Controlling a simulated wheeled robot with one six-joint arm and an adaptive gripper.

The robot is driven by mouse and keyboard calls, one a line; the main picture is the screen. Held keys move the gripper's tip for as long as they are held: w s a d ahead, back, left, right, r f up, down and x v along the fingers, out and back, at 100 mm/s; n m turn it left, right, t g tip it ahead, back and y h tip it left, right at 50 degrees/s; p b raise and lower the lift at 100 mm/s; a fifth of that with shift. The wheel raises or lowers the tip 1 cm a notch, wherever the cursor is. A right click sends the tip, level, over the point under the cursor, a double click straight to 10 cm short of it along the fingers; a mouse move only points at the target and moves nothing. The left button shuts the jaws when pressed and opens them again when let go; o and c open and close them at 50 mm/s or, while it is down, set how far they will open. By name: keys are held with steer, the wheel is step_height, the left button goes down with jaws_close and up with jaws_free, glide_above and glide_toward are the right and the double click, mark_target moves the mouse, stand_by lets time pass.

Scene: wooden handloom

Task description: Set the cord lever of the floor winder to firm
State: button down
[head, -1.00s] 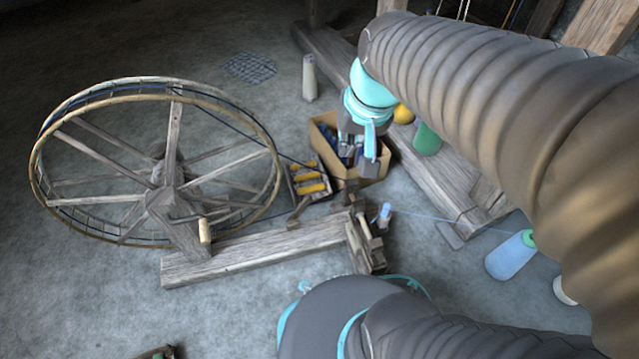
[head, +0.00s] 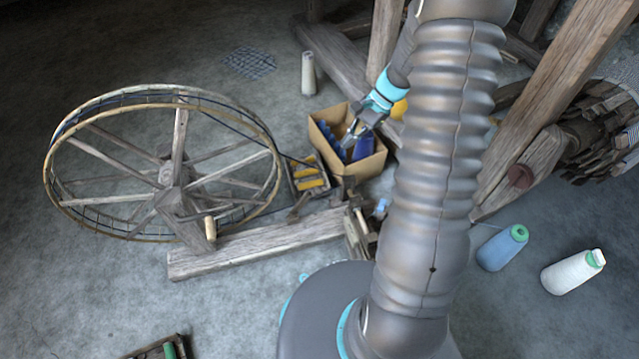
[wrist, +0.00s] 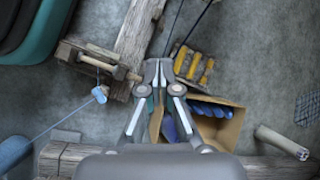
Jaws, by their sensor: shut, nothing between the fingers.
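The floor winder is at the left in the head view, with a large spoked wheel (head: 165,178), a wooden crank handle (head: 210,227) and a long floor beam (head: 258,246). Its spindle end (head: 358,228) is partly hidden behind my arm. In the wrist view the beam (wrist: 136,38) and the spindle end (wrist: 88,58) show at the upper left. I cannot pick out the cord lever or its setting with certainty. My gripper (head: 350,137) is shut and empty above the cardboard box; its tips also show in the wrist view (wrist: 158,68), to the right of the spindle end.
The cardboard box (head: 372,166) holds blue items. A small rack of yellow bobbins (head: 310,178) stands between box and wheel. Loom timbers (head: 560,90) rise at the right. Floor at front left is mostly clear.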

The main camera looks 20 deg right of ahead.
steer(key=d+f+m+y+p, duration=0.1)
steer(key=d+f+m, duration=0.1)
steer(key=f, duration=0.5)
steer(key=d+f+m+y+p, duration=0.1)
steer(key=f+m+y, duration=0.1)
steer(key=f, duration=0.6)
steer(key=shift+w+d+f+m+t, duration=0.15)
steer(key=shift+w+d+m+t, duration=0.2)
steer(key=shift+m, duration=0.45)
steer(key=shift+s, duration=0.1)
steer(key=a+r+x, duration=0.2)
steer(key=x, duration=1)
steer(key=shift+a, duration=0.2)
steer(key=shift+a, duration=0.1)
steer(key=shift+a+r+h+p, duration=0.25)
steer(key=shift+h+p, duration=0.05)
steer(key=shift+p, duration=0.1)
